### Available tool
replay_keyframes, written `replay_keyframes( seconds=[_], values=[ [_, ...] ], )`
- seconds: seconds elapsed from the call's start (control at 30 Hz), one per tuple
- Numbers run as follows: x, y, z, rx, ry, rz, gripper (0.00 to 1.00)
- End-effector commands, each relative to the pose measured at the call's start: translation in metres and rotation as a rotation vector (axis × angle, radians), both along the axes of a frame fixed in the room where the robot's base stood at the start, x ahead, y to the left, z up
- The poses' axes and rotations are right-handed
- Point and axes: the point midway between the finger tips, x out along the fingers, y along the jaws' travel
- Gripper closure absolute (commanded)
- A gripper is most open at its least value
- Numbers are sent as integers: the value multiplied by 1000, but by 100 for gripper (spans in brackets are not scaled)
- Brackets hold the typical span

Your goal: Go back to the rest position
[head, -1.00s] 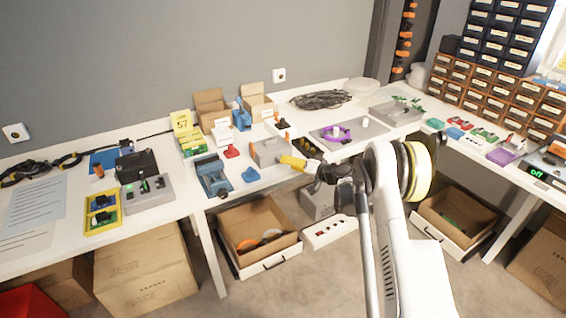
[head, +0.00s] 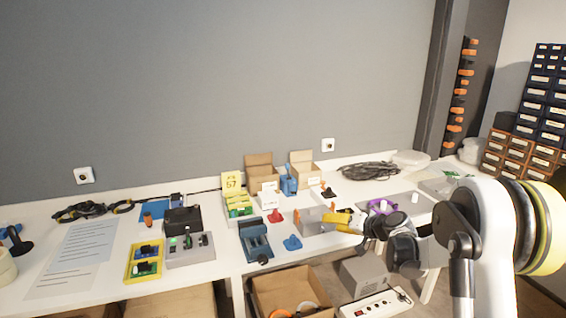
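My gripper (head: 347,222) has yellow fingers and reaches over the front of the white table (head: 205,272), right of the middle in the head view. Its fingertips are beside or over a grey fixture (head: 313,221) with orange parts. The fingers are too small and overlapped to show whether they are open or shut, or whether anything is between them. My arm comes in from the lower right and hides part of the table there.
Near the fingers are a blue vise (head: 256,241), a blue piece (head: 292,243) and a purple ring (head: 382,207). Small cardboard boxes (head: 262,168) stand behind. An open carton (head: 292,291) and a power strip (head: 376,304) are below the table. The space above the table is clear.

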Motion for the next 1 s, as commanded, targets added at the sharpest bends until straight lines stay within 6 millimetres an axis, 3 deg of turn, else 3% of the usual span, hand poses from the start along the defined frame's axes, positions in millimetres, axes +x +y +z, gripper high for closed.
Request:
replay_keyframes(
  seconds=[0.03, 0.2, 0.47, 0.63, 0.8, 1.0],
  values=[
    [-18, 9, 21, -31, 22, 6, 56],
    [-82, 29, 70, -150, 94, 15, 56],
    [-205, 45, 113, -332, 184, 9, 56],
    [-290, 43, 117, -458, 228, -5, 56],
    [-368, 32, 105, -579, 258, -26, 56],
    [-423, 18, 86, -674, 273, -50, 56]
  ],
)
